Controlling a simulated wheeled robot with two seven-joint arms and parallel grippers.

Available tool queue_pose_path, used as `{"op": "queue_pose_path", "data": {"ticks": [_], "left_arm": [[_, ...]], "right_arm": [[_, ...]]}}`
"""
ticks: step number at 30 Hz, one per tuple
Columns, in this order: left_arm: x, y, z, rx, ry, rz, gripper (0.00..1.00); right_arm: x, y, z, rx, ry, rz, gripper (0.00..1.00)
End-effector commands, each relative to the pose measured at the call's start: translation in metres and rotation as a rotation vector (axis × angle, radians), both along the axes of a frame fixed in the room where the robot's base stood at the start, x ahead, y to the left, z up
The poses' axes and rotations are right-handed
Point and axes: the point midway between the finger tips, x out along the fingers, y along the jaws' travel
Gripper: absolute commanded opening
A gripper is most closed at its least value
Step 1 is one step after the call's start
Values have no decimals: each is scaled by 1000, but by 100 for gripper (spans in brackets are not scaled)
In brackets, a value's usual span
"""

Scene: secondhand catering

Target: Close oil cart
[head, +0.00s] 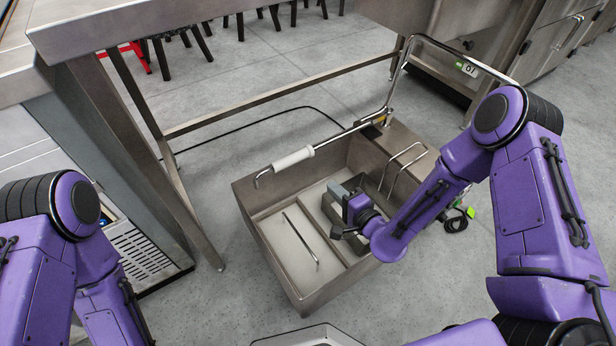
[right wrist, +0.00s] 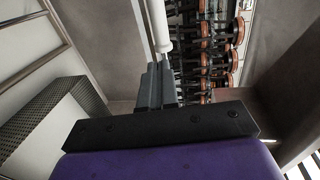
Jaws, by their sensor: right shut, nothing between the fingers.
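The oil cart (head: 262,228) is an open-topped steel box on the floor, with its inside in plain view. A bent metal tube (head: 350,131) with a white grip (head: 293,158) lies across its far side. In the right wrist view the shut fingers (right wrist: 156,86) point toward the white grip (right wrist: 161,28); contact cannot be told. Only my left arm shows; its gripper is out of view.
A steel table (head: 180,128) with legs and a low rail stands behind the cart. A vented unit (head: 142,252) is at the left. A black cable (head: 240,132) lies on the floor. Grey floor (head: 215,312) is clear to the left of the cart.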

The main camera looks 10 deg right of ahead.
Motion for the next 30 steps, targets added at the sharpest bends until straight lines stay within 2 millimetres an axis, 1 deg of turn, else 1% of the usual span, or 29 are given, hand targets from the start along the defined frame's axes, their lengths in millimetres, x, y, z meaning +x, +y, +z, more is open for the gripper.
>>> {"op": "queue_pose_path", "data": {"ticks": [5,12,15,18,21,24,30], "left_arm": [[0,0,-7,1,-1,0,40],[0,0,-21,0,0,0,40],[0,0,-28,0,0,0,40],[-1,0,-33,-1,1,1,40],[-1,-1,-36,-1,1,1,40],[-1,-1,-36,-2,1,2,40],[-1,-1,-36,-2,1,2,40]], "right_arm": [[26,10,-4,0,-3,3,0],[76,27,-14,-3,-2,3,0],[95,34,-17,-3,-1,1,0],[110,40,-20,-2,0,2,0],[120,42,-21,-3,1,1,0],[125,44,-21,-3,2,1,0],[127,45,-20,-3,2,2,0]]}}
